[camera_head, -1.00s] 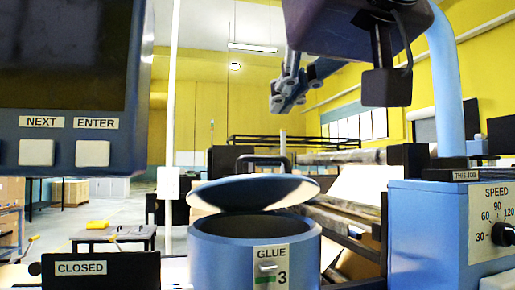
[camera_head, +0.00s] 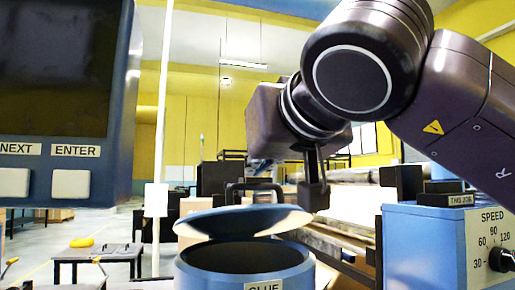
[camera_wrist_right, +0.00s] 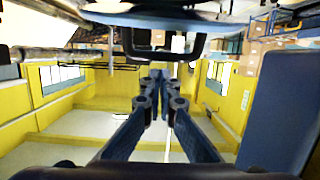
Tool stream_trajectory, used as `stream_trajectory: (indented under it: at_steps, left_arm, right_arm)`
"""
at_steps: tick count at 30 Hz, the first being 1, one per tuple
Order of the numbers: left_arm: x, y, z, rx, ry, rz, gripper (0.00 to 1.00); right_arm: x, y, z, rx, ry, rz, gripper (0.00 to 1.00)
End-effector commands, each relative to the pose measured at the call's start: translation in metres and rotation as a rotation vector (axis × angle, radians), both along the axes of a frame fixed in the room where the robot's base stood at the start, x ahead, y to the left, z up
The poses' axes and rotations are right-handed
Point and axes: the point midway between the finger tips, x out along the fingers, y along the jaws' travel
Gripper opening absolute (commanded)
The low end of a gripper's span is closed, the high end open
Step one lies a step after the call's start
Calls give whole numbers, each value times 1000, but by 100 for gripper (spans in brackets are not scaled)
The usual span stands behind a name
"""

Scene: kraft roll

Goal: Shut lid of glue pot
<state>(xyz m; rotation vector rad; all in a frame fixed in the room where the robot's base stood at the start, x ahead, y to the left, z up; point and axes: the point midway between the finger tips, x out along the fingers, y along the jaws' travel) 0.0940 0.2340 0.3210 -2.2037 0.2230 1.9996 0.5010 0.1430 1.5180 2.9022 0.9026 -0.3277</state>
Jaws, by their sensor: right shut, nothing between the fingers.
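The glue pot (camera_head: 245,273) is a blue cylinder with a GLUE label, low in the middle of the head view. Its round blue lid (camera_head: 235,221) is tilted above the rim, with a dark gap showing the pot's mouth. A black handle (camera_head: 254,189) stands behind the lid's upper edge. My left gripper is not in view.
A control screen with NEXT and ENTER buttons (camera_head: 70,184) fills the upper left. A blue SPEED box (camera_head: 440,245) with a knob stands at the right. Rollers and pale sheet (camera_head: 345,200) lie behind the pot. A small table (camera_head: 95,262) stands on open floor at left.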

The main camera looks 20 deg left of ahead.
Motion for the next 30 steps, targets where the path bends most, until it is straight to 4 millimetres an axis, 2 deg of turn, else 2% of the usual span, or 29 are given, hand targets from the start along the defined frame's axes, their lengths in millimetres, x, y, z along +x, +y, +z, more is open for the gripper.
stream_trajectory:
  at_steps: [5, 17, 26, 30]
  left_arm:
    - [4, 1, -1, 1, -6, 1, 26]
    - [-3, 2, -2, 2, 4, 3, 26]
    - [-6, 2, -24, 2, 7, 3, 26]
    - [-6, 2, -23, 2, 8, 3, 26]
  right_arm:
    - [-4, -4, -9, 1, 0, -1, 0]
    - [-5, -5, -10, 1, 0, -1, 0]
    - [-17, -13, -36, 1, -2, -1, 0]
    - [-19, -14, -38, 1, 1, 0, 0]
